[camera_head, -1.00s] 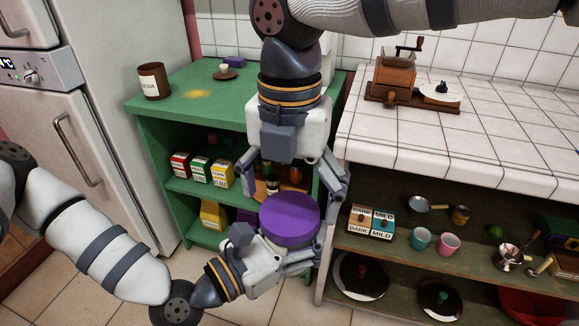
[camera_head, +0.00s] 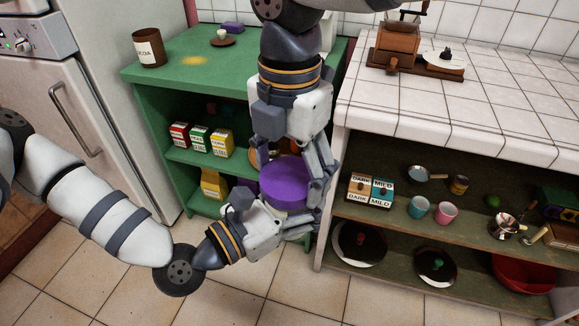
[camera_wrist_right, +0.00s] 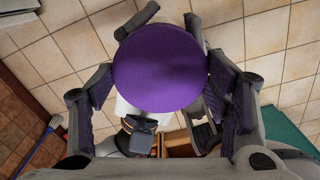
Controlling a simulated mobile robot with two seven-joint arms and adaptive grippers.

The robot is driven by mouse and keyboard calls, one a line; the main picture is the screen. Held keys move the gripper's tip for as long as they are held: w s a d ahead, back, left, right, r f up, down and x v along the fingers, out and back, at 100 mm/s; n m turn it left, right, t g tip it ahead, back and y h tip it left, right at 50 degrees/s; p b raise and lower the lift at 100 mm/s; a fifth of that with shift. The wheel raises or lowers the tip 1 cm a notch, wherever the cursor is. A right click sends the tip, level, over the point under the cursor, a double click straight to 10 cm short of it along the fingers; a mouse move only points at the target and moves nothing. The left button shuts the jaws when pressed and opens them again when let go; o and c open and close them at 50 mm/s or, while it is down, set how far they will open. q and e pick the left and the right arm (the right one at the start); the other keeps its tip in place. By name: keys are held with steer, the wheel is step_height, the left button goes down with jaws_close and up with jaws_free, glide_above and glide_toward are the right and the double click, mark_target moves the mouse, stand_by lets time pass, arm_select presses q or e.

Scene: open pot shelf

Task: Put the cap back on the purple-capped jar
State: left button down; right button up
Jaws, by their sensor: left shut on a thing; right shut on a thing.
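A wide purple cap (camera_head: 285,182) shows in the head view in front of the green shelf, level, between my two grippers. It also fills the middle of the right wrist view (camera_wrist_right: 160,65). My right gripper (camera_head: 289,188) comes down from above and is shut on the purple cap, with fingers at its left and right sides. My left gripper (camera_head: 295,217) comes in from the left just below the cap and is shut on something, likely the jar. The jar's body is hidden by the cap and the fingers. I cannot tell whether the cap touches it.
A green shelf (camera_head: 150,105) with boxes stands behind my grippers. The white-tiled counter (camera_head: 450,125) has a coffee grinder (camera_head: 396,45) on top and cups, pans and boxes below. Its left edge is close to my right gripper. Tiled floor (camera_head: 110,265) is free at front left.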

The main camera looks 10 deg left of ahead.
steer(key=m, duration=0.7)
steer(key=shift+m, duration=0.3)
steer(key=m, duration=0.5)
steer(key=shift+m, duration=0.3)
steer(key=o, duration=1.3)
steer(key=shift+r, duration=2.3)
